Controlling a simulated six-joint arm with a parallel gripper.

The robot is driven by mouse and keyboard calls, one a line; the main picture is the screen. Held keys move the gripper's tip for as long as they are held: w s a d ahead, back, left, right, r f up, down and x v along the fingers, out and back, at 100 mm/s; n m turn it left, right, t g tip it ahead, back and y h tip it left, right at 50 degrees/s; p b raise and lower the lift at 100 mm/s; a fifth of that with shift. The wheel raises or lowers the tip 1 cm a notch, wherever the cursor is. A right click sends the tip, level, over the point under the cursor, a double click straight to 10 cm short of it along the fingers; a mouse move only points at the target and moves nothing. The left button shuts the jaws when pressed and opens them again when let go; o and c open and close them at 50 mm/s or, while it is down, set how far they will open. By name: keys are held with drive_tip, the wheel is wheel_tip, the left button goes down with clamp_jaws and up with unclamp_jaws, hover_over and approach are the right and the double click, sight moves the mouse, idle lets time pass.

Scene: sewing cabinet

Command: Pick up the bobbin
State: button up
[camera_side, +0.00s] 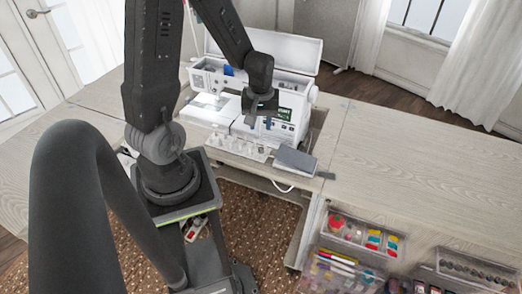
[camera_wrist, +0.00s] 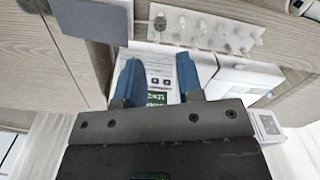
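A clear tray (camera_side: 236,147) with several clear bobbin-like pieces lies in front of the sewing machine (camera_side: 288,112). The tray also shows in the wrist view (camera_wrist: 215,42). A small grey round piece, which looks like the bobbin (camera_wrist: 160,23), is at the tray's left end in the wrist view, next to a grey flat box (camera_wrist: 95,18). My gripper (camera_side: 264,122) hangs in front of the machine, above the tray. In the wrist view my gripper (camera_wrist: 158,68) has its two blue fingers apart with nothing between them. The fingers are apart from the bobbin.
The grey box (camera_side: 296,160) sits at the tray's right end in the side view. The wooden tabletop (camera_side: 420,180) on the right is clear. Clear organizer boxes (camera_side: 478,268) with coloured supplies are at lower right. The machine body stands close to my gripper.

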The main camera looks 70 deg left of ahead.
hover_over(261, 150)
wheel_tip(261, 150, down, 5)
drive_tip(key=shift+s+d+f, duration=0.1)
drive_tip(key=shift+s, duration=0.05)
drive_tip(key=shift+w+a+f, duration=0.1)
drive_tip(key=shift+a+f, duration=0.05)
drive_tip(key=shift+f, duration=1.15)
drive_tip(key=shift+w+a+f, duration=0.1)
drive_tip(key=shift+a+f, duration=0.05)
drive_tip(key=shift+f, duration=1.1)
clamp_jaws()
drive_tip(key=shift+r, duration=0.1)
